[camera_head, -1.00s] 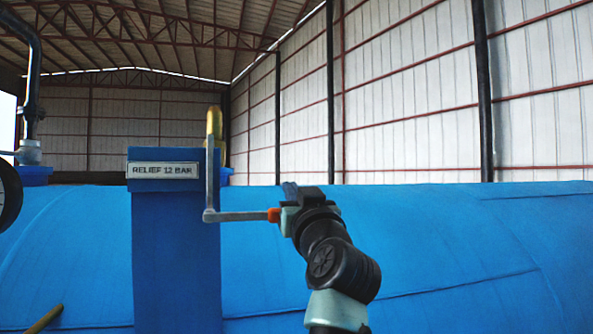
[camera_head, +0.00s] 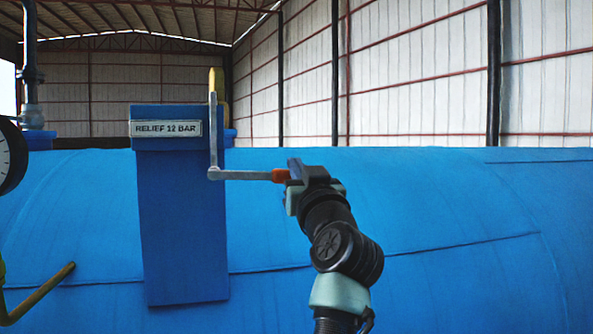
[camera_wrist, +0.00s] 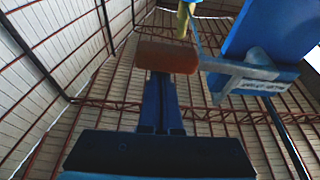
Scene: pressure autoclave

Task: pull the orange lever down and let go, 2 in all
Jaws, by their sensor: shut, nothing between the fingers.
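The orange lever is a grey arm with an orange end (camera_head: 281,176); it points level to the right from the lower end of an upright grey rod, beside the blue box labelled RELIEF 12 BAR (camera_head: 180,220). My gripper (camera_head: 291,170) is at the lever's outer end, partly covering it. In the wrist view the shut fingers (camera_wrist: 162,100) reach up to the orange end (camera_wrist: 167,57), with nothing between them. Whether they touch it I cannot tell. A brass part (camera_head: 216,85) stands at the rod's top.
A large blue vessel (camera_head: 430,220) fills the background behind the lever. A gauge (camera_head: 10,155) shows at the left edge, with a dark pipe (camera_head: 30,70) above and a yellow handle (camera_head: 45,290) below. Space to the right of my arm looks clear.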

